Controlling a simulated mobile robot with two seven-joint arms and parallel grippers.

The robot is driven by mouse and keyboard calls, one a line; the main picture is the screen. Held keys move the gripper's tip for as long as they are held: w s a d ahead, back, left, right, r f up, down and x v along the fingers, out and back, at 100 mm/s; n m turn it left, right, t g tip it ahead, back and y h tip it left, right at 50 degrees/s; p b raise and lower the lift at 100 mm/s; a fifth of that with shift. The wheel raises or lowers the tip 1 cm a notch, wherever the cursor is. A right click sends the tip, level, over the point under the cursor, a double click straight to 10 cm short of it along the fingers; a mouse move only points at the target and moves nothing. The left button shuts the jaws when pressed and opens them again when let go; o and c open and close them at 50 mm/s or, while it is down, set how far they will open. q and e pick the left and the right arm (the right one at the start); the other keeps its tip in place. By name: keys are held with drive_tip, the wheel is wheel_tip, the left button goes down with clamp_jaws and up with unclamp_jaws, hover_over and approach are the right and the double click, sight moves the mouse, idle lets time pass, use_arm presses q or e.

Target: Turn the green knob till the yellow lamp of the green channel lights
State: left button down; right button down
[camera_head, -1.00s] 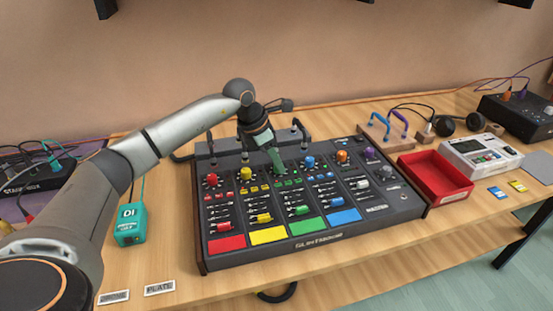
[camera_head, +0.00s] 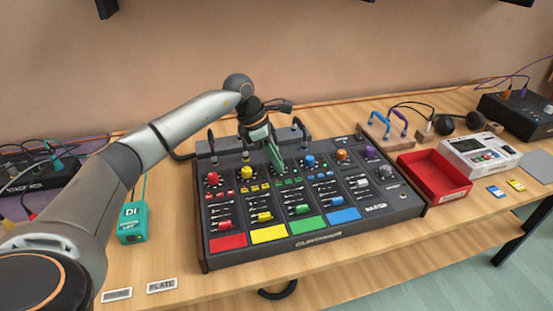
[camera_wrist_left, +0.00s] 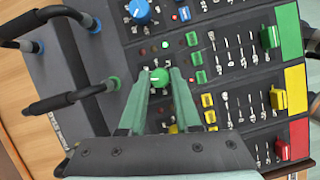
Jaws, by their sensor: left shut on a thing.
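The mixer (camera_head: 370,222) has coloured channels. The green knob (camera_wrist_left: 159,77) shows in the left wrist view with a white pointer line. My left gripper (camera_wrist_left: 160,75) is shut on it, one green finger on each side. In the head view the left gripper (camera_head: 279,168) reaches down onto the green channel from behind and hides the knob. Beside the knob in the wrist view is a small lamp (camera_wrist_left: 165,45) that looks green. I cannot make out a lit yellow lamp there. The green fader (camera_wrist_left: 269,37) sits farther along the channel. My right gripper is not in view.
A yellow knob (camera_head: 246,173) and a blue knob (camera_head: 310,162) stand on either side of the green channel. A red tray (camera_head: 463,194) stands right of the mixer. A teal DI box (camera_head: 131,224) stands to the left.

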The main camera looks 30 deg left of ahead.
use_arm(q)
drive_tip(key=c, duration=1.1)
unclamp_jaws()
drive_tip(key=shift+r, duration=0.1)
drive_tip(key=o, duration=0.5)
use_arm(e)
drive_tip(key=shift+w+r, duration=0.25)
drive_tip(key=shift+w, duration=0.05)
use_arm(q)
drive_tip(key=v, duration=1.2)
drive_tip(key=shift+a+r+p, duration=0.15)
drive_tip(key=shift+r+p, duration=0.05)
drive_tip(key=shift+p, duration=0.15)
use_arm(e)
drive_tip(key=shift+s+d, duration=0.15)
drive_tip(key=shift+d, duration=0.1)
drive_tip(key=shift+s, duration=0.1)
